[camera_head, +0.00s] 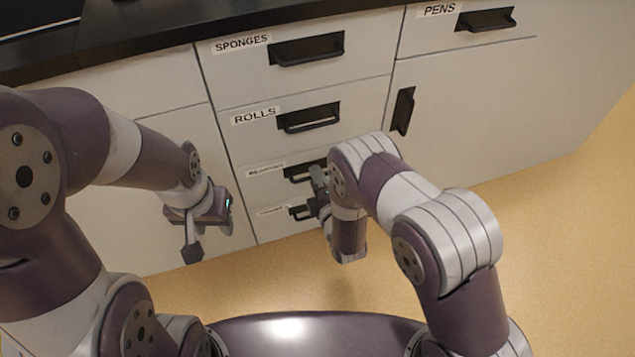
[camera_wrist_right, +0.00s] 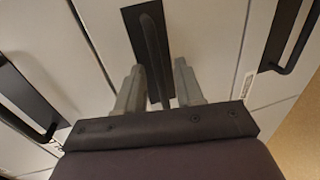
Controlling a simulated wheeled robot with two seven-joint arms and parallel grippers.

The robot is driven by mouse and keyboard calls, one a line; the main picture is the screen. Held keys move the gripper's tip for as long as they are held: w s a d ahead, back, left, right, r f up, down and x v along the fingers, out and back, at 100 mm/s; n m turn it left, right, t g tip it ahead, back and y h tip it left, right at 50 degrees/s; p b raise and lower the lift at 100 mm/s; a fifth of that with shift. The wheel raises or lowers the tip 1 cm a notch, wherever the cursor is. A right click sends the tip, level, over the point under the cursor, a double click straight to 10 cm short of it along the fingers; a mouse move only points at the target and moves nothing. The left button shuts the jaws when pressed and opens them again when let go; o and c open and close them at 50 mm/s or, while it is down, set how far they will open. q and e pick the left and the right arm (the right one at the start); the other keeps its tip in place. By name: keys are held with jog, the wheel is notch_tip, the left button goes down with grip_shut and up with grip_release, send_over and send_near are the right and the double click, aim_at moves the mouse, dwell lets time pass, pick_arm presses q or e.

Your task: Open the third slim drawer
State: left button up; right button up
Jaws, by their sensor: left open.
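The third slim drawer (camera_head: 262,188) is in the middle column, below the SPONGES and ROLLS drawers, and looks shut. Its label is too small to read. Its dark handle (camera_head: 300,172) is partly covered by my right gripper (camera_head: 318,185). In the right wrist view this handle (camera_wrist_right: 150,45) runs down between the two grey fingers of my right gripper (camera_wrist_right: 159,85). The fingers stand apart on either side of the bar, with a gap visible, so the gripper is open around it. My left gripper (camera_head: 202,236) is open and empty, left of the drawer column.
The SPONGES drawer (camera_head: 235,72), ROLLS drawer (camera_head: 250,138) and lowest slim drawer (camera_head: 268,228) look shut. At right are the PENS drawer (camera_head: 430,40) and a cupboard door (camera_head: 480,110) with a vertical handle. A dark countertop (camera_head: 150,30) runs above. The tan floor (camera_head: 560,220) is clear.

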grip_shut()
dwell(1.5)
